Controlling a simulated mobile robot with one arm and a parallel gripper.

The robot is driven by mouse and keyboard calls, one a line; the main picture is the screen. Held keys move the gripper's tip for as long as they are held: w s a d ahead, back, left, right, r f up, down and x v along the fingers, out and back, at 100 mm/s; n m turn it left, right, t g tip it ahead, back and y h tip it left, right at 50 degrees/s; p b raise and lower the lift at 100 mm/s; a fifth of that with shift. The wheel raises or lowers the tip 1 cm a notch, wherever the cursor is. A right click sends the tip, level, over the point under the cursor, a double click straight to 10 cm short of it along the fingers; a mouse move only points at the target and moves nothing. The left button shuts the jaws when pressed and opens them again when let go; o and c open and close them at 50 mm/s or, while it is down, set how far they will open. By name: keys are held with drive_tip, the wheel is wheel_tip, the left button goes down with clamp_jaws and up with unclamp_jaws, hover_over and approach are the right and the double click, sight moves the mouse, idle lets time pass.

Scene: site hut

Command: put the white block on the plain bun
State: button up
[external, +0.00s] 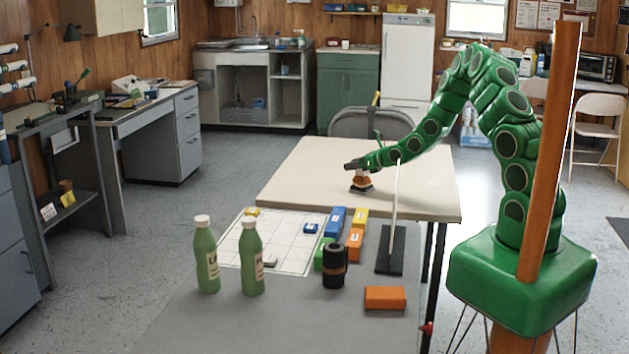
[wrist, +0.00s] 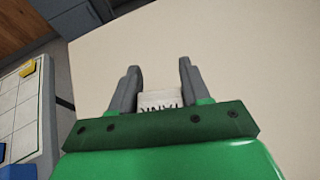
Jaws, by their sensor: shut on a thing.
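My gripper (external: 354,165) is low over the cream tabletop, its fingers shut on a white thing with dark lettering (wrist: 160,100), which shows between them in the wrist view. In the external view a small thing with orange, white and dark bands (external: 361,182) stands directly below the fingers. I cannot tell where the held thing ends and what it rests on begins. A small pale block (external: 271,263) lies near the front of the white gridded mat (external: 285,240). I cannot make out a plain bun for certain.
An orange block (external: 385,298) lies in front. The cream table (external: 320,165) is otherwise clear.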

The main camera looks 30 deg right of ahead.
drive_tip(key=shift+f, duration=0.15)
drive_tip(key=o, duration=1.1)
